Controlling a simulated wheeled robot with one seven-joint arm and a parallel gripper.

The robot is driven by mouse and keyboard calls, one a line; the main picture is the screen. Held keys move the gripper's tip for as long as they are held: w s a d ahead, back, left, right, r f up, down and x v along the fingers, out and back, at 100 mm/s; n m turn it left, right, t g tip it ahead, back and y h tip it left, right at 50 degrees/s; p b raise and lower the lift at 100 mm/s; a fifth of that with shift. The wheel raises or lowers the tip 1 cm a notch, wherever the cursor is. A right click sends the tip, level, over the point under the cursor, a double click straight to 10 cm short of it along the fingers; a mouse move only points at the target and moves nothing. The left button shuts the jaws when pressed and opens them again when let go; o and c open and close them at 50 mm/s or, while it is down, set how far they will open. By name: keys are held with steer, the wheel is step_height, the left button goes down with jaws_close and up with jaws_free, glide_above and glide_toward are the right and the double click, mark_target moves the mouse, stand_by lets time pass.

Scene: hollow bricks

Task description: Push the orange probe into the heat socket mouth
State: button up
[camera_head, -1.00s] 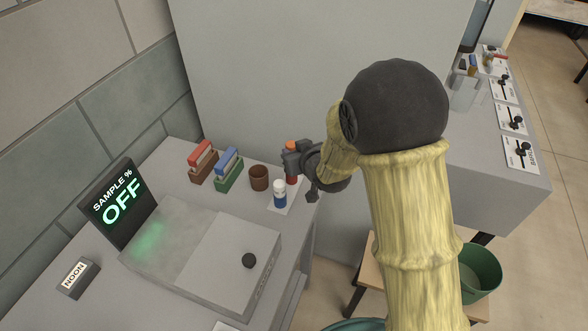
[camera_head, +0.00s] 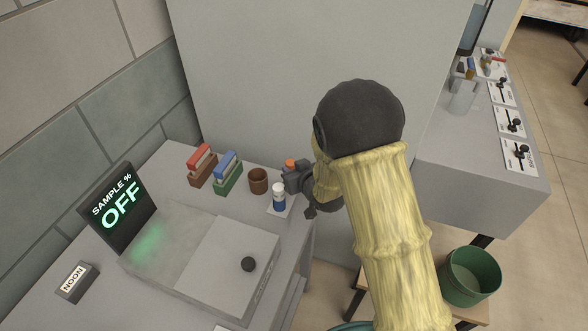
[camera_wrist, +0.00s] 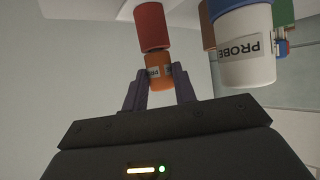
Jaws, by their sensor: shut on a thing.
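My gripper (camera_wrist: 160,95) is shut on the orange probe (camera_wrist: 158,72), with a finger on either side of it. In the wrist view the probe carries a partly covered label. A red cylinder (camera_wrist: 150,27) lines up end to end with it; I cannot tell whether they are one piece. In the head view the orange top (camera_head: 290,163) shows beside my gripper (camera_head: 293,178), near the bench's back right edge. I cannot make out which thing is the heat socket, or its mouth.
A white and blue probe (camera_head: 278,192) stands close to my gripper. A brown cup (camera_head: 258,181), a green rack with a blue block (camera_head: 228,172) and a brown rack with a red block (camera_head: 201,166) stand further left. A grey wall rises behind.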

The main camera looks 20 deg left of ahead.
steer(key=shift+f, duration=0.1)
steer(key=shift+f, duration=0.1)
steer(key=o, duration=1)
steer(key=shift+c, duration=0.2)
steer(key=b+v, duration=0.8)
steer(key=v, duration=0.9)
steer(key=shift+s+b, duration=0.15)
steer(key=shift+b, duration=0.2)
steer(key=shift+d, duration=0.15)
